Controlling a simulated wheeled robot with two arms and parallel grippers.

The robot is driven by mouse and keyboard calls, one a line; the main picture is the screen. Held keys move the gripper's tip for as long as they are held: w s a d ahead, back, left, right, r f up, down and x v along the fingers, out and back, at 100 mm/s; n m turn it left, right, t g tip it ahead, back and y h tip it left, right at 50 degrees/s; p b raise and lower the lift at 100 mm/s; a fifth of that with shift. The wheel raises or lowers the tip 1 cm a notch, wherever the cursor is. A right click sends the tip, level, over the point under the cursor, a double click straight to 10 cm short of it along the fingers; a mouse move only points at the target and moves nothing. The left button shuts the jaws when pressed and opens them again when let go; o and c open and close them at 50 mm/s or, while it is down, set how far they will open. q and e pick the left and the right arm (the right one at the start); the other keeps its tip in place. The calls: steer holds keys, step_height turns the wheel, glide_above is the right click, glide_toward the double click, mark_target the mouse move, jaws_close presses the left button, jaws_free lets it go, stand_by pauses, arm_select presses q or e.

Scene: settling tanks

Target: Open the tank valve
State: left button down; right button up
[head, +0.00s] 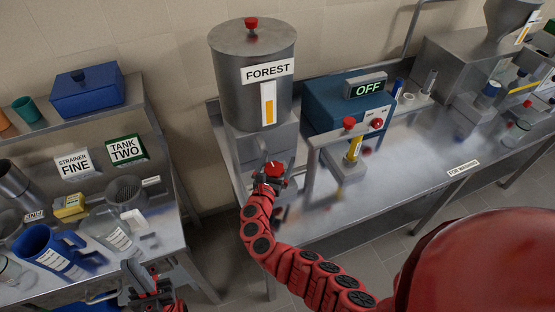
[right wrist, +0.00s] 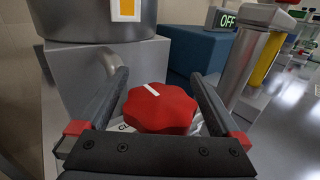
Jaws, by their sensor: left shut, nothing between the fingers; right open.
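The steel tank labelled FOREST (head: 253,80) stands on a grey metal block at the back of the steel bench in the head view. The tank valve is a red lobed knob (right wrist: 160,108) on the front of that block. A white line on the knob points up and to the left. A label below it is mostly covered. My right gripper (head: 270,172) is at the valve, open, with one finger on each side of the knob. I cannot tell whether the fingers touch it. My left gripper (head: 150,285) is shut and empty, low at the left bench's front edge.
A blue machine (head: 345,105) with an OFF display (head: 367,89) and red buttons stands right of the tank. The left bench holds a blue jug (head: 50,252), a strainer (head: 126,192) and signs. The steel bench's front right is mostly clear.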

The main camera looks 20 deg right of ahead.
steer(key=c, duration=1.3)
steer(key=shift+d, duration=0.1)
